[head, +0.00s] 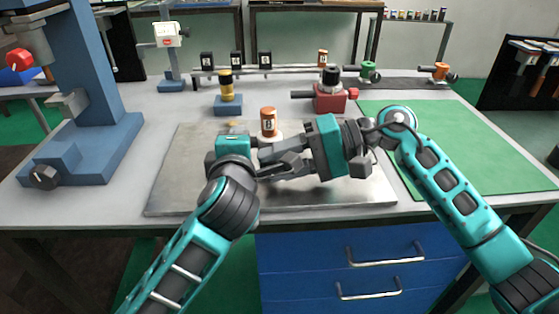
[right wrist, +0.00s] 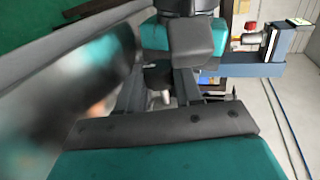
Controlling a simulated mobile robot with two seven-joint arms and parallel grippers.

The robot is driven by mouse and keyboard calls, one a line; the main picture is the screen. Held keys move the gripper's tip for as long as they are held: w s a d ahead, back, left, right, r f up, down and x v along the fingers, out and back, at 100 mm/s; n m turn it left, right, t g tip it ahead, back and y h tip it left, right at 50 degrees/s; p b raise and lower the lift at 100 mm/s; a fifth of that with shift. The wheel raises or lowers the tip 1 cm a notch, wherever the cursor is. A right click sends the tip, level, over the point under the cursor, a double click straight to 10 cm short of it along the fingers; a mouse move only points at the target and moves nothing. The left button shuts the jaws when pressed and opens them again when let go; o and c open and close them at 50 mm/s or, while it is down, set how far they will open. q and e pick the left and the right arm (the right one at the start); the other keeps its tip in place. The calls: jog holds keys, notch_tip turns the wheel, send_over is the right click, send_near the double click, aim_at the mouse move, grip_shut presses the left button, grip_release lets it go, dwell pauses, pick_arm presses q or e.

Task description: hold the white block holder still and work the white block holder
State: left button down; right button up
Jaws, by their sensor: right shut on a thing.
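The white block holder (head: 279,138) stands on the metal plate, mostly hidden behind my grippers. An orange cylinder marked B (head: 268,121) stands upright on it. My right gripper (head: 264,160) reaches in from the right, low in front of the holder, and is shut on it. In the right wrist view a small white bit (right wrist: 166,97) shows between the dark fingers. My left gripper (head: 250,150) is close against the right one, on the left side of the holder. Its fingertips are hidden, so its opening cannot be told.
The metal plate (head: 330,198) lies on the grey table. A yellow-black cylinder on a blue block (head: 228,104) and a red fixture (head: 330,98) stand behind. A blue press (head: 95,90) stands at left, a clear green mat (head: 450,140) at right.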

jog(key=shift+r+h, duration=0.1)
jog(key=shift+h, duration=0.4)
jog(key=o, duration=1)
jog(key=shift+o, duration=0.2)
jog(key=v, duration=1.2)
jog(key=shift+s, duration=0.1)
